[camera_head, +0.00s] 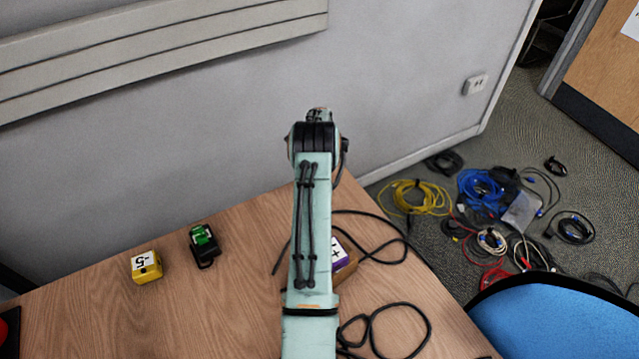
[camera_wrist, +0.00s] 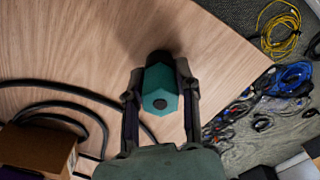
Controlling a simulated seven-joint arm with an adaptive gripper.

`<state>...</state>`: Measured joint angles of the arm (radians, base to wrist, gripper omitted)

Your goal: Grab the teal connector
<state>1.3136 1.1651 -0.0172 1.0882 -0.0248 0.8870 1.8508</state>
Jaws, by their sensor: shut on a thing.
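The teal connector (camera_wrist: 160,87) shows in the wrist view as a hexagonal teal body with a dark round hole in its near face and a black end beyond it. My gripper (camera_wrist: 161,73) is shut on it, with one dark finger against each side. The wood table lies behind it; I cannot tell whether the connector touches the table. In the head view my arm hides both the gripper and the connector.
A box with a purple-and-white label (camera_head: 340,252) and loose black cable (camera_head: 384,221) lie beside my arm. A yellow block (camera_head: 146,267) and a green-and-black item (camera_head: 204,245) stand to the left. A blue chair (camera_head: 560,318) is at lower right.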

